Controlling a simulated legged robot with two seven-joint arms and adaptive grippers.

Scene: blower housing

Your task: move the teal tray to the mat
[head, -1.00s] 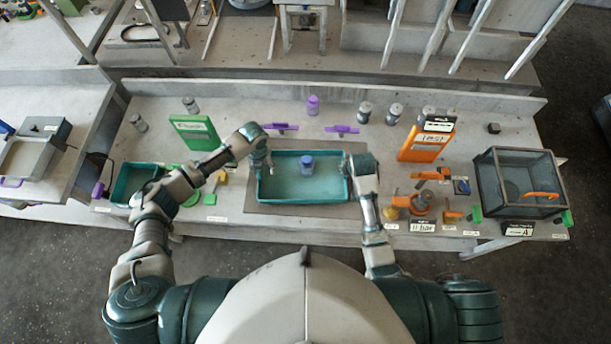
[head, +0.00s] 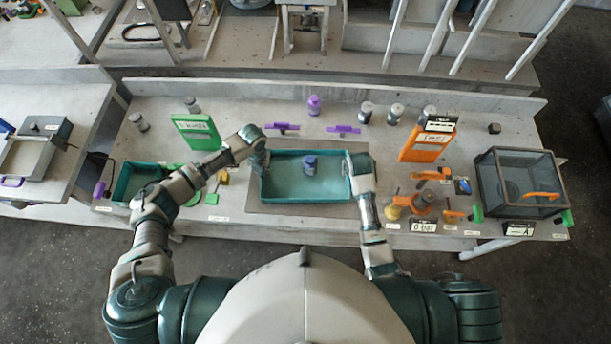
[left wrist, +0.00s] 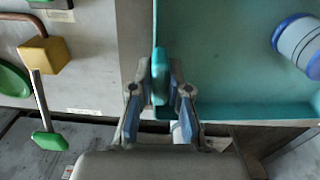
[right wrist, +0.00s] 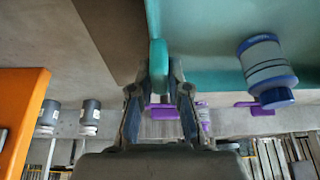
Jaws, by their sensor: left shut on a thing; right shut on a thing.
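The teal tray (head: 285,197) is over the grey-brown mat (head: 300,210); I cannot tell whether it touches the mat. A grey container with blue ends (head: 310,166) stands inside the tray. My left gripper (head: 263,163) is shut on the tray's left rim; the left wrist view shows the rim tab (left wrist: 160,75) between its fingers. My right gripper (head: 349,166) is shut on the right rim, which shows between its fingers in the right wrist view (right wrist: 158,65). The mat shows around the tray's edges.
A green sign (head: 196,132) and a smaller teal bin (head: 133,180) are to the left. An orange sign (head: 427,143), orange parts (head: 424,197) and a dark clear-walled box (head: 520,183) are to the right. Purple parts (head: 343,129) and grey canisters (head: 366,112) stand behind.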

